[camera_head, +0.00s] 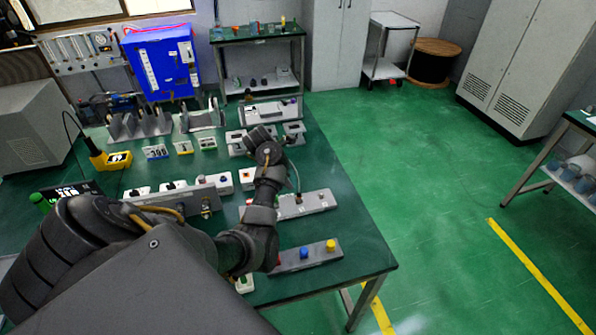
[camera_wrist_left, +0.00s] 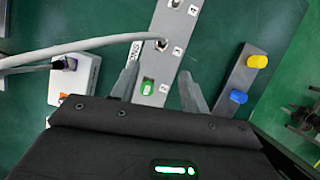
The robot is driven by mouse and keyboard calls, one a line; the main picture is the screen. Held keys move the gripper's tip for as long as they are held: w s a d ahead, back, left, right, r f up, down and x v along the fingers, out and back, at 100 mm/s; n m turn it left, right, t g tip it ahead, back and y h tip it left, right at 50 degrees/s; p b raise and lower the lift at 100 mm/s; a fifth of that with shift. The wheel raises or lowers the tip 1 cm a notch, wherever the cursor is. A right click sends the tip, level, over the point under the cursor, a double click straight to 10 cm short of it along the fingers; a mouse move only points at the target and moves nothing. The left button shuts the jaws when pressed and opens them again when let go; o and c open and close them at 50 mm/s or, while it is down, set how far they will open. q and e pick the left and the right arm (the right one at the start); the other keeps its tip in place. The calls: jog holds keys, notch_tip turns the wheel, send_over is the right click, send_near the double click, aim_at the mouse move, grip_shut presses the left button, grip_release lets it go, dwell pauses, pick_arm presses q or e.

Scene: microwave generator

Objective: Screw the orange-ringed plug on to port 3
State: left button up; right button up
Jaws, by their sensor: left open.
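The grey port strip (camera_wrist_left: 152,68) runs between my left gripper's fingers in the wrist view, and lies on the green table in the head view (camera_head: 318,202). A thick pale cable (camera_wrist_left: 100,45) ends in a plug (camera_wrist_left: 161,45) with a reddish-brown tint at the port beside the label that reads 3. I take it for the orange-ringed plug; how far it is threaded cannot be told. A green fitting (camera_wrist_left: 147,87) sits by label 2. My left gripper (camera_wrist_left: 160,66) is open and empty, fingers either side of the strip. In the head view my arm covers its fingers.
A block with blue (camera_head: 304,253) and yellow (camera_head: 331,245) knobs stands beside the strip. A white box with a purple-collared plug (camera_wrist_left: 66,63) is on its other side.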

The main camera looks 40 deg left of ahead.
aim_at(299, 199)
pick_arm(q)
jog(key=b+x, duration=0.1)
jog(key=x, duration=0.9)
jog(key=shift+w+d+f, duration=0.15)
jog(key=shift+d+f, duration=0.1)
jog(key=shift+f, duration=0.1)
grip_shut()
